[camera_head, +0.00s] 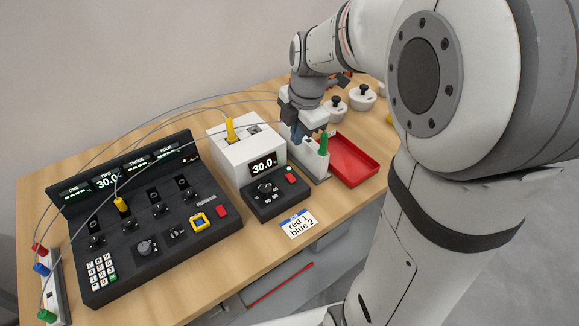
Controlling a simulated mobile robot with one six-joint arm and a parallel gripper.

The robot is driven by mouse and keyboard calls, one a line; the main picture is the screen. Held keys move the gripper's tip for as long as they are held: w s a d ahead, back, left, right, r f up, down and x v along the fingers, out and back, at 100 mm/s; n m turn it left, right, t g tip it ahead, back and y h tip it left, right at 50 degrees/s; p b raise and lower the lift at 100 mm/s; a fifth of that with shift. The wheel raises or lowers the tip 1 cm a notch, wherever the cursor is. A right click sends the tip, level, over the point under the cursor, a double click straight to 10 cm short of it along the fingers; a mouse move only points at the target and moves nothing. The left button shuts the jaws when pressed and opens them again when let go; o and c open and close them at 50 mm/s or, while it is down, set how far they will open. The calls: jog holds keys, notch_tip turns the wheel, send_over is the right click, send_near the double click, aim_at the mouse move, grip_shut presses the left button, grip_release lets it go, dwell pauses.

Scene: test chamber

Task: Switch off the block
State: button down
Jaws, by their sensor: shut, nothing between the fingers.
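The white block (245,152) stands at mid-table with a yellow-handled probe (231,130) upright in its top. Its dark control panel (278,200) in front has a lit display (263,167) reading 30.0, a knob (265,187), and a small red button (291,179) with a green spot just above it. My gripper (297,139) is shut and empty. It points down behind and right of the panel, by a white rack (309,160) holding a green-handled probe (323,143). I cannot tell whether it touches the rack. The fingertips are partly hidden.
A large black console (140,220) with several displays, knobs and a keypad fills the left. Cables arc over the table. A red tray (352,160) and white lidded pots (335,108) are at right. A card (298,223) reads "red 1 blue 2".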

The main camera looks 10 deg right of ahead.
aim_at(290, 175)
jog(key=f, duration=0.4)
jog(key=w+f+p, duration=0.1)
jog(key=f, duration=0.4)
jog(key=w+a+f+p, duration=0.1)
jog(key=f, duration=0.3)
jog(key=shift+w+f, duration=0.2)
jog(key=shift+f, duration=0.2)
jog(key=shift+d, duration=0.1)
